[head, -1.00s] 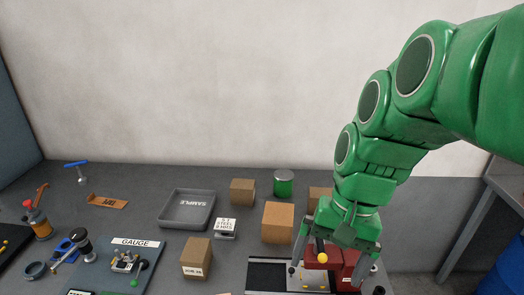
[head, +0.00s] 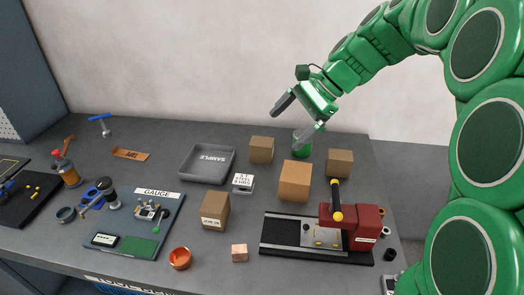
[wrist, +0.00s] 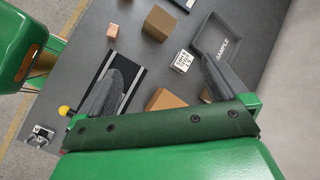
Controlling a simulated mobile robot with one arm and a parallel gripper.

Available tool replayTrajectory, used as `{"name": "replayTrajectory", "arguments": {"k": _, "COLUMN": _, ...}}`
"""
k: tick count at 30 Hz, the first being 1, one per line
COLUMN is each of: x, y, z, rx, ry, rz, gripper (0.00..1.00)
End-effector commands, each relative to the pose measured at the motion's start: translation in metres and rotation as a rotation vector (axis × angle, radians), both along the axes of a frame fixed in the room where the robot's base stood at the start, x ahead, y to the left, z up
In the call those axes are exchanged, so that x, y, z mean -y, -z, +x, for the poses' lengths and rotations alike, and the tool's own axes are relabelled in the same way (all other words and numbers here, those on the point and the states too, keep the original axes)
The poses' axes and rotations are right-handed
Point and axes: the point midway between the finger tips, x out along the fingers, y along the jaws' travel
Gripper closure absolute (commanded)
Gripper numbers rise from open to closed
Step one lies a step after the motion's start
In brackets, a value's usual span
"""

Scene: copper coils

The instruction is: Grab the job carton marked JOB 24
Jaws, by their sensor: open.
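A brown carton (head: 214,211) with a small white label stands upright on the bench, left of centre in the head view. Its label appears to start with JOB; the number is too small to read surely. It seems to be the carton (wrist: 159,22) at the top of the wrist view, label hidden there. My gripper (head: 283,132) is open and empty, high over the back of the bench, apart from the cartons. Its spread fingers also show in the wrist view (wrist: 162,70). Three other cartons (head: 295,180) (head: 261,149) (head: 339,162) show no readable label.
A grey SAMPLE tray (head: 181,164) and a white sign block (head: 243,183) stand behind the labelled carton. The gauge board (head: 170,235) is to its left, a copper cube (head: 239,253) and copper cup (head: 180,258) in front. A red-ended machine (head: 365,225) is to the right.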

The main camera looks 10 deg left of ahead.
Motion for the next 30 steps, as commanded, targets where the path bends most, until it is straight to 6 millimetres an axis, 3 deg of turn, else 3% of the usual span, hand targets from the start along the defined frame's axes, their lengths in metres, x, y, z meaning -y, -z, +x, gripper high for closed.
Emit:
{"name": "replayTrajectory", "arguments": {"k": 15, "x": -0.03, "y": 0.01, "z": 0.121, "rx": -0.185, "ry": 0.257, "rz": 0.194, "gripper": 0.0}}
{"name": "replayTrajectory", "arguments": {"k": 30, "x": -0.04, "y": 0.034, "z": 0.226, "rx": -0.382, "ry": 0.476, "rz": 0.366, "gripper": 0.0}}
